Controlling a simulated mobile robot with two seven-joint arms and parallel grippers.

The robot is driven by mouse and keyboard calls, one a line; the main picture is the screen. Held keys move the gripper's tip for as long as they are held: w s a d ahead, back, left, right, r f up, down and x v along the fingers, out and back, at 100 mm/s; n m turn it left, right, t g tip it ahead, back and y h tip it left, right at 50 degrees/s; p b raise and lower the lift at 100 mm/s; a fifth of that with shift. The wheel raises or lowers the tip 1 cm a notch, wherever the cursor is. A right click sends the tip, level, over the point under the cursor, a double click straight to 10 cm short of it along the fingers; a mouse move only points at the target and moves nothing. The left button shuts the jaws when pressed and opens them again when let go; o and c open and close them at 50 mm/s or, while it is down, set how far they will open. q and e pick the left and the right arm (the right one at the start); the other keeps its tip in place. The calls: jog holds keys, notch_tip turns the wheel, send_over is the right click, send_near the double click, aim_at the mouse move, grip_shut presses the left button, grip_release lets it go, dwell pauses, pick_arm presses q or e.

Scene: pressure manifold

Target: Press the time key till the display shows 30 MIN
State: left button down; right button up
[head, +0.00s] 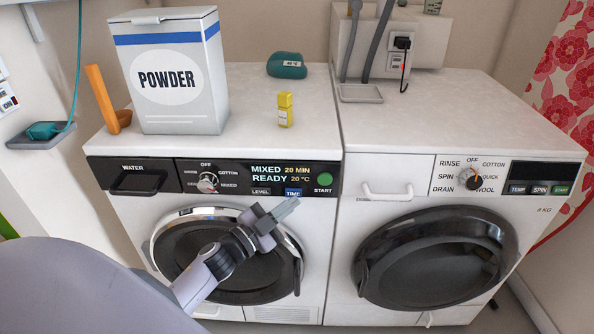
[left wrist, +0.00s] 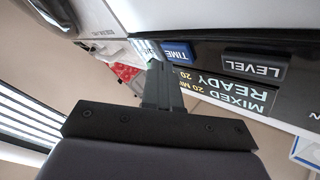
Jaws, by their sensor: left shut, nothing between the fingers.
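The left washing machine's panel has a black display (head: 281,174) with lit text MIXED, 20 MIN, READY and 20 °C. The blue TIME key (head: 293,192) is below it, right of the dark LEVEL key (head: 261,191). My left gripper (head: 287,209) is shut and empty, with its tips just below the TIME key. In the left wrist view, the fingers (left wrist: 157,82) point at the TIME key (left wrist: 176,52), close to its edge; I cannot tell whether they touch it. The LEVEL key (left wrist: 254,66) and display (left wrist: 232,89) show beside it. My right gripper is out of view.
A green START button (head: 325,180) is right of the display, and a program knob (head: 208,181) is left of it. A second washer (head: 440,250) stands at the right. A powder box (head: 176,75) and yellow bottle (head: 285,109) stand on top of the left machine.

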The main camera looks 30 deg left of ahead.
pick_arm(q)
jog(key=shift+w+a, duration=0.1)
jog(key=shift+w, duration=0.1)
dwell(0.5)
jog(key=shift+w+a, duration=0.15)
jog(key=shift+w, duration=0.15)
dwell(0.4)
jog(key=shift+s+d+p, duration=0.25)
jog(key=shift+s+p, duration=0.05)
jog(key=shift+s, duration=0.2)
jog(key=shift+s+d+p, duration=0.35)
jog(key=shift+s+d, duration=0.15)
jog(key=shift+s, duration=0.35)
jog(key=shift+s+d+p, duration=0.3)
jog(key=shift+s+d, duration=0.25)
jog(key=shift+s, duration=0.3)
jog(key=shift+s+d+p, duration=0.35)
jog(key=shift+s+d, duration=0.15)
jog(key=shift+s, duration=0.35)
